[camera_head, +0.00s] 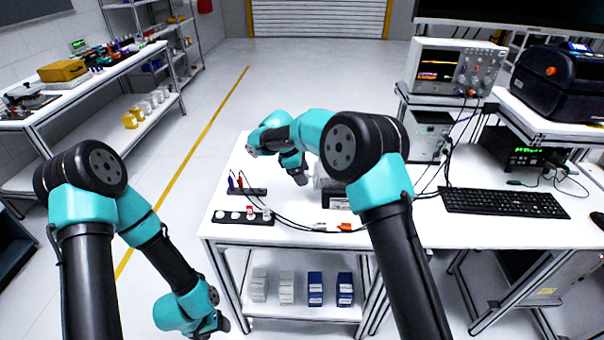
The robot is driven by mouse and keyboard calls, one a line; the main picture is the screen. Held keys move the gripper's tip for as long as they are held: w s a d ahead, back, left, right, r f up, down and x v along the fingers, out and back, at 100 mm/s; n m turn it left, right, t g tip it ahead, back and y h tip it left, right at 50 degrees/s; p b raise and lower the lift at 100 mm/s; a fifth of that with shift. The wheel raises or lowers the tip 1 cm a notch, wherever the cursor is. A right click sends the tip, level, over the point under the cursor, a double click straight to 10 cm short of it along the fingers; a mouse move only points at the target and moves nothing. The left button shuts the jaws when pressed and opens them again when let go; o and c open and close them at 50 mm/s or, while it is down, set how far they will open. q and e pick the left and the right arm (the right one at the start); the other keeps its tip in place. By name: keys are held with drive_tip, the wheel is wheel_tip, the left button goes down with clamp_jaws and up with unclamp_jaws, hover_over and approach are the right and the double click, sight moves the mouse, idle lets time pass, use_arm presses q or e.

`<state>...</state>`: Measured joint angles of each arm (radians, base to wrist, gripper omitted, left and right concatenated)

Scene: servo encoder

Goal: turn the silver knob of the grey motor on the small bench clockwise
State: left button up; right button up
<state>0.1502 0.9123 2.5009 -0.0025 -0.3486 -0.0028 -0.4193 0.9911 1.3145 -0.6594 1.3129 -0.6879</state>
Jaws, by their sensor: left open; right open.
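The motor (335,198) stands on the white bench (290,235), mostly hidden behind my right arm. A dark block and a pale, silvery round part (319,178) show beside the arm. I cannot tell the knob apart from the motor body. My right gripper (301,179) points down just left of the silvery part. Its fingers are small and dark, and contact cannot be told. It is open. My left gripper (222,326) hangs low in front of the bench's left side, far from the motor, open and empty.
A black strip with round pieces (243,216) and a smaller strip with plugs (246,190) lie on the bench's left. Cables run to an orange-tipped connector (345,227). A keyboard (503,203) and an oscilloscope (455,68) are at right.

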drive_tip(key=shift+c, duration=0.2)
drive_tip(key=c, duration=0.9)
drive_tip(key=shift+s+t, duration=0.1)
drive_tip(key=shift+t, duration=0.2)
drive_tip(key=t, duration=0.3)
drive_tip(key=shift+s+m+h, duration=0.2)
drive_tip(key=shift+m+h, duration=0.2)
drive_tip(key=shift+f+m+t, duration=0.1)
drive_tip(key=shift+m+t, duration=0.2)
drive_tip(key=shift+t, duration=1)
